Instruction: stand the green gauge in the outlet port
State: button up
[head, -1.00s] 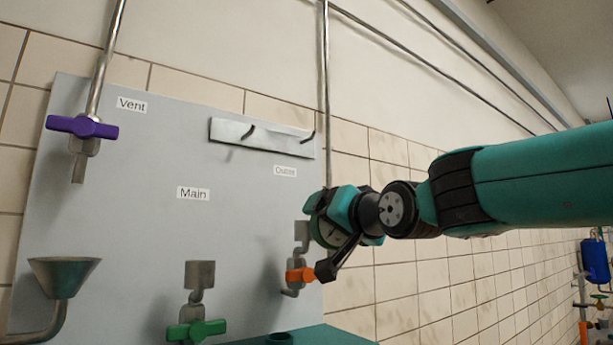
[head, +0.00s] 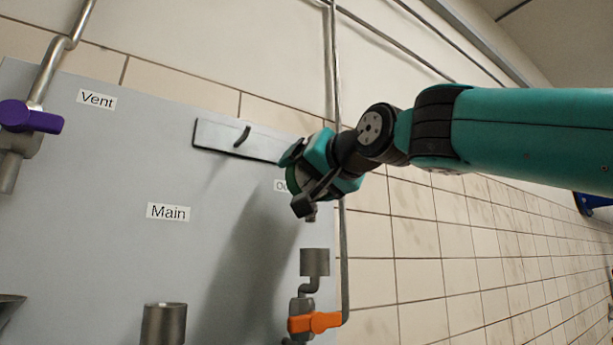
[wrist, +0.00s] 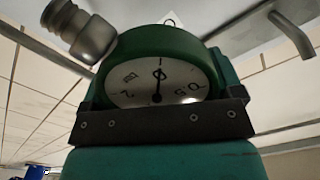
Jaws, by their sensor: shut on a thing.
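My gripper (head: 312,190) is shut on the green gauge (head: 297,181), in front of the grey panel. In the wrist view the gauge (wrist: 160,80) shows its pale round dial and black needle between the dark jaw and the panel. A short grey stub shows just below the gripper in the head view. The outlet port (head: 315,262) is a grey upright cup above the orange valve handle (head: 314,322). The gauge is above this cup and apart from it. A grey metal fitting (wrist: 85,35) is beside the gauge; I cannot tell whether it is stem or port.
A rail with a hook (head: 240,140) is on the panel left of my gripper. The main port (head: 163,324) is at lower left, and the purple vent valve (head: 30,117) at far left. A vertical pipe (head: 335,90) runs behind my arm.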

aim_at(316, 213)
jog(key=shift+w+d+f+b, duration=0.1)
jog(key=shift+d+f+b, duration=0.1)
jog(key=shift+f+b, duration=2.75)
jog(key=shift+f, duration=0.5)
jog(key=shift+a, duration=0.1)
jog(key=o, duration=1.1)
jog(key=b+v, duration=0.8)
jog(key=v, duration=0.9)
